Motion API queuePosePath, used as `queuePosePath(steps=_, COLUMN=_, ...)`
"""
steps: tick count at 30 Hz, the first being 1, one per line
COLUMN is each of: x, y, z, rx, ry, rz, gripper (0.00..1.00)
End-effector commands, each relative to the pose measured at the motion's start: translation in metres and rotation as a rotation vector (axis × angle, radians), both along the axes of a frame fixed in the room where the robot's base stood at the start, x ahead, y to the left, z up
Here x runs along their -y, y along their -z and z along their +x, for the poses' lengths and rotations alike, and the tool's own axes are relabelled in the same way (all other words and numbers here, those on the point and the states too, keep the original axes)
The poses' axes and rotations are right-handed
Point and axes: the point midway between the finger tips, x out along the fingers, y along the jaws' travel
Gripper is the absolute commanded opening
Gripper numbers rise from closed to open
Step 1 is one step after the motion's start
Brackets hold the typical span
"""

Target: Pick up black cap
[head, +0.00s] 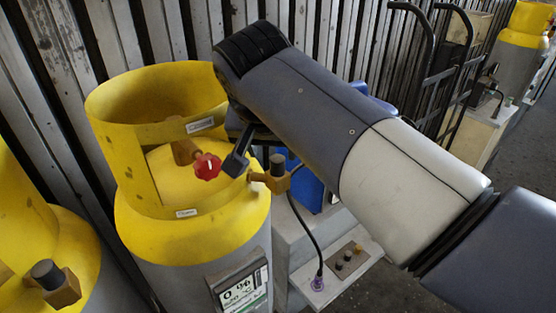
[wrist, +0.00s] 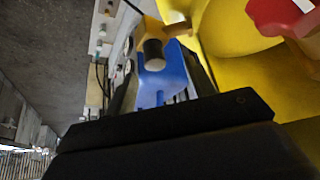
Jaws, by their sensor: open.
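A small black cap (head: 277,164) sits on the brass fitting (head: 272,181) that sticks out to the right of the yellow-topped cylinder (head: 190,246). In the wrist view the cap (wrist: 154,54) shows as a dark cylinder on the brass fitting, between the lines of my two dark fingers. My gripper (head: 239,158) is just left of the cap in the head view, partly hidden behind my arm. In the wrist view my gripper (wrist: 163,68) is open, with nothing clamped; I cannot tell whether the fingers are around the cap or short of it.
A red valve knob (head: 207,166) is close to my gripper, inside the yellow collar (head: 110,150). A second black cap (head: 47,272) is on another yellow cylinder at the lower left. A blue object (head: 308,190) and a grey control box (head: 345,265) stand right of the cylinder.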

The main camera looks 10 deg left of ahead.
Motion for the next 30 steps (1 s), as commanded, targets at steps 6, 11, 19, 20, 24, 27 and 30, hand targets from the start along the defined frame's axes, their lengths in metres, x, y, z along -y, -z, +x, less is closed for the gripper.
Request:
queuePosePath(steps=6, x=0.007, y=0.023, z=0.018, rx=-0.004, ry=0.003, rz=-0.004, gripper=0.52)
queuePosePath(steps=11, x=0.005, y=0.039, z=0.026, rx=-0.002, ry=0.001, rz=-0.002, gripper=0.52)
queuePosePath(steps=19, x=0.004, y=0.042, z=0.027, rx=0.000, ry=0.000, rz=0.000, gripper=0.51)
queuePosePath(steps=20, x=0.004, y=0.042, z=0.027, rx=0.000, ry=0.000, rz=0.000, gripper=0.49)
queuePosePath(steps=24, x=0.004, y=0.041, z=0.027, rx=0.000, ry=0.000, rz=0.000, gripper=0.37)
queuePosePath(steps=27, x=0.004, y=0.041, z=0.027, rx=0.000, ry=0.000, rz=0.000, gripper=0.29)
queuePosePath(steps=30, x=0.004, y=0.041, z=0.027, rx=0.000, ry=0.000, rz=0.000, gripper=0.21)
